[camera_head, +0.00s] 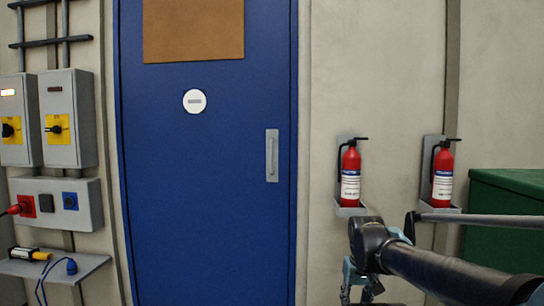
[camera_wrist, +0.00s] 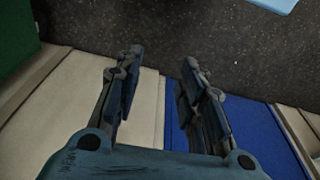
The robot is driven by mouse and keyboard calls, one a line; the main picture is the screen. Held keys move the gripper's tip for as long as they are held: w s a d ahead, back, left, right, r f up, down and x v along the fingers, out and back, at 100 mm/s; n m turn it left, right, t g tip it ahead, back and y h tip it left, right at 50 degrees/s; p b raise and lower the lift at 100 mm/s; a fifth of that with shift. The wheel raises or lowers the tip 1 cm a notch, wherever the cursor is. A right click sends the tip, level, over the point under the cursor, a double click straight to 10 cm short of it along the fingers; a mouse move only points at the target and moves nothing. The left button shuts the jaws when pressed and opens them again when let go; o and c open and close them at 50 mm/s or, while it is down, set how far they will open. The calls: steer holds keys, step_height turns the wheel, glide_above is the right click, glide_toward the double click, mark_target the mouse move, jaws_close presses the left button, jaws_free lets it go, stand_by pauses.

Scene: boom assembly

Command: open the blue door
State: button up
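The blue door (camera_head: 205,200) stands shut in its frame in the middle of the head view. Its grey pull handle (camera_head: 272,155) is upright near the door's right edge. A lower part of the blue door also shows in the wrist view (camera_wrist: 252,130), beyond my right-hand finger. My gripper (camera_wrist: 160,65) is open and empty, its two fingers well apart. It is to the right of the door and apart from the handle. In the head view its fingertips cannot be made out at the bottom edge.
Two red fire extinguishers (camera_head: 350,178) (camera_head: 443,178) hang in wall brackets right of the door. A green cabinet (camera_head: 505,205) stands at the far right. Switch boxes (camera_head: 68,118) and a small shelf (camera_head: 60,266) with cables are on the left wall. Dark floor (camera_wrist: 225,60) is clear.

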mark_target(272, 153)
steer(key=w+a+r+n+t+y, duration=0.6)
steer(key=w+a+r+n+y, duration=0.15)
steer(key=w+a+r, duration=1.15)
steer(key=w+r+m+t+y, duration=0.15)
steer(key=w+r+t, duration=0.55)
steer(key=w+r, duration=1.15)
steer(key=shift+y, duration=0.3)
steer(key=x, duration=1.6)
steer(key=shift+w+a, duration=0.1)
steer(key=shift+w, duration=0.3)
